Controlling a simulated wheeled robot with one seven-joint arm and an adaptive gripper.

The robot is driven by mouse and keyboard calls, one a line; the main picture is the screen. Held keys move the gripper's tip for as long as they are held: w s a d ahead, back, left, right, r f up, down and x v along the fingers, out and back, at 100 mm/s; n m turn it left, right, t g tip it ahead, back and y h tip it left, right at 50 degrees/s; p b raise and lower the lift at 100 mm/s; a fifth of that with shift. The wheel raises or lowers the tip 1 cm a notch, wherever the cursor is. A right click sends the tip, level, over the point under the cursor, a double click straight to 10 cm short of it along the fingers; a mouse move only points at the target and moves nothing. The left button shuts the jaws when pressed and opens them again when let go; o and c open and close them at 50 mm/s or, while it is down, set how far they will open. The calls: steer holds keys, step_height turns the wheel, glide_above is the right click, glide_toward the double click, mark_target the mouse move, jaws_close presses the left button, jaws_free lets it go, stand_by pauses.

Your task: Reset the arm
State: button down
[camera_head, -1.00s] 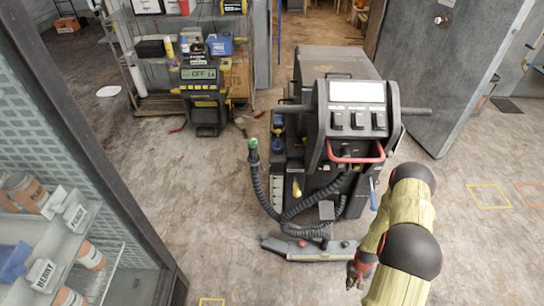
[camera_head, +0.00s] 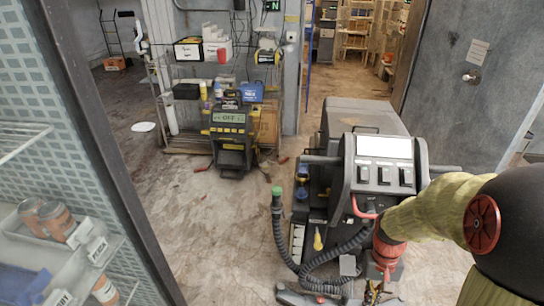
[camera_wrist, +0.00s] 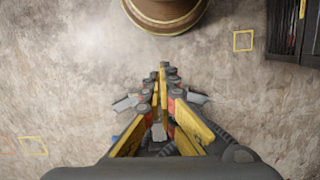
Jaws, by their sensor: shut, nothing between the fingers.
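My arm, in a yellow-green sleeve with black joints and red rings, enters the head view from the right. It bends down in front of the floor-cleaning machine (camera_head: 385,150). My gripper (camera_head: 374,294) is at the bottom edge of the head view, partly cut off. In the wrist view my gripper (camera_wrist: 164,76) points over bare floor, its yellow and grey fingers closed together with nothing held. The arm hides part of the machine's red handle and front.
A shelf rack (camera_head: 210,75) and a yellow-black unit (camera_head: 230,135) stand behind. A grey door (camera_head: 465,75) is at the right. Open floor (camera_head: 215,220) lies left of the machine.

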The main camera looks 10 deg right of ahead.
steer(key=s+a+r+n+t, duration=0.1)
steer(key=a+r, duration=0.5)
steer(key=r, duration=0.6)
steer(key=s+a+r+n+t, duration=0.2)
steer(key=s+a+r+t, duration=0.2)
steer(key=r, duration=0.8)
steer(key=a+t, duration=0.2)
steer(key=a, duration=0.1)
steer(key=shift+s+r+n+t+p, duration=0.15)
steer(key=shift+s+n+t+p, duration=0.15)
